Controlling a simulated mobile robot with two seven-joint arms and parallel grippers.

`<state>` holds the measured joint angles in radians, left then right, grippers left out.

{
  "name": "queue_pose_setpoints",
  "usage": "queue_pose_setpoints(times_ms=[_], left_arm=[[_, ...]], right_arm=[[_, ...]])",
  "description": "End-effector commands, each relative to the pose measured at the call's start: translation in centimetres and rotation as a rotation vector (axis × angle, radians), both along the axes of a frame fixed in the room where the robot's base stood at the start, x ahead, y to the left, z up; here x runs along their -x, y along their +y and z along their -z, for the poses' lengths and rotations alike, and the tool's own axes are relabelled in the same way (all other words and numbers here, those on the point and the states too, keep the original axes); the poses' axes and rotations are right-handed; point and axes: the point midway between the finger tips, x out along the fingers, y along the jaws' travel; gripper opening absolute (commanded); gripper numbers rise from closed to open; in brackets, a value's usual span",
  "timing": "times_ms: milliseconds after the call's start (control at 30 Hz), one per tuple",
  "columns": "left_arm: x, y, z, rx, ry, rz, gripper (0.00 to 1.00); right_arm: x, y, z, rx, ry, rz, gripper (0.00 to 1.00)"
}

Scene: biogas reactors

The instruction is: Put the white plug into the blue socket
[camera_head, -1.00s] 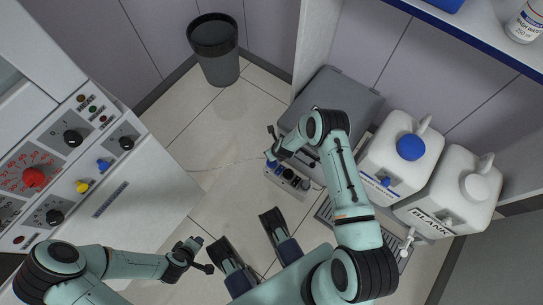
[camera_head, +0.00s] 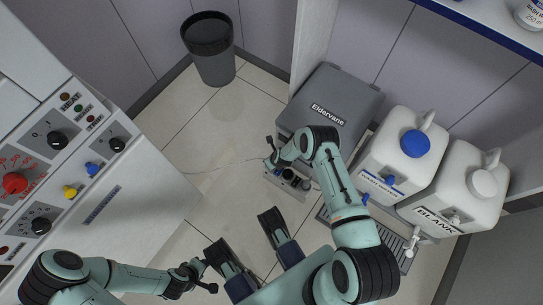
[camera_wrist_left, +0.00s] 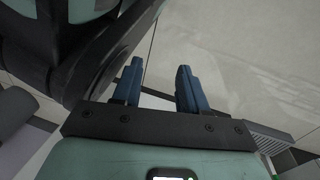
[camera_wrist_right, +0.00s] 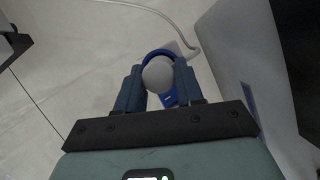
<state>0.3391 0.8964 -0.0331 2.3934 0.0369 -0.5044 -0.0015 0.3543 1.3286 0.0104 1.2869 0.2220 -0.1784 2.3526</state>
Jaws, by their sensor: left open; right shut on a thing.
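My right gripper (camera_wrist_right: 160,88) is shut on a round, pale white-grey piece (camera_wrist_right: 158,74), which I take to be the white plug. A blue ring (camera_wrist_right: 160,51) with a blue tab below shows around this piece; I cannot tell whether it is the blue socket or how deep the plug sits in it. In the head view, my right gripper (camera_head: 270,155) is low, beside a small unit with round dark fittings (camera_head: 289,180), partly hidden by my arm. My left gripper (camera_wrist_left: 158,84) is open and empty; it also shows in the head view (camera_head: 207,277).
A grey case labelled Eldervane (camera_head: 330,100) stands behind my right arm. Two white canisters (camera_head: 405,150) stand to the right. A control cabinet (camera_head: 130,215) is at left, a dark bin (camera_head: 212,62) at the back. A pale cable (camera_wrist_right: 184,28) runs near the blue ring. The middle floor is clear.

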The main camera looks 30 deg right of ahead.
Motion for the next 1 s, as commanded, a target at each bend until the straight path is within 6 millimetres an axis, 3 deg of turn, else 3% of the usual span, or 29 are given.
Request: queue_pose_setpoints(times_ms=[500, 533, 600, 1000], left_arm=[[1.4, 0.2, 1.0, 0.003, 0.046, -0.004, 0.43], [1.4, 0.2, 1.0, 0.003, 0.046, -0.004, 0.43], [1.4, 0.2, 0.9, 0.002, 0.045, -0.003, 0.43], [0.7, 0.1, 0.3, 0.002, 0.022, -0.001, 0.43]], right_arm=[[0.0, 0.0, 0.7, 0.000, -0.001, 0.001, 0.05], [0.0, 0.0, 0.7, 0.000, 0.000, 0.001, 0.46], [0.0, 0.0, 0.7, 0.000, 0.000, 0.001, 0.62], [0.0, 0.0, 0.2, 0.000, 0.000, 0.000, 0.62]])
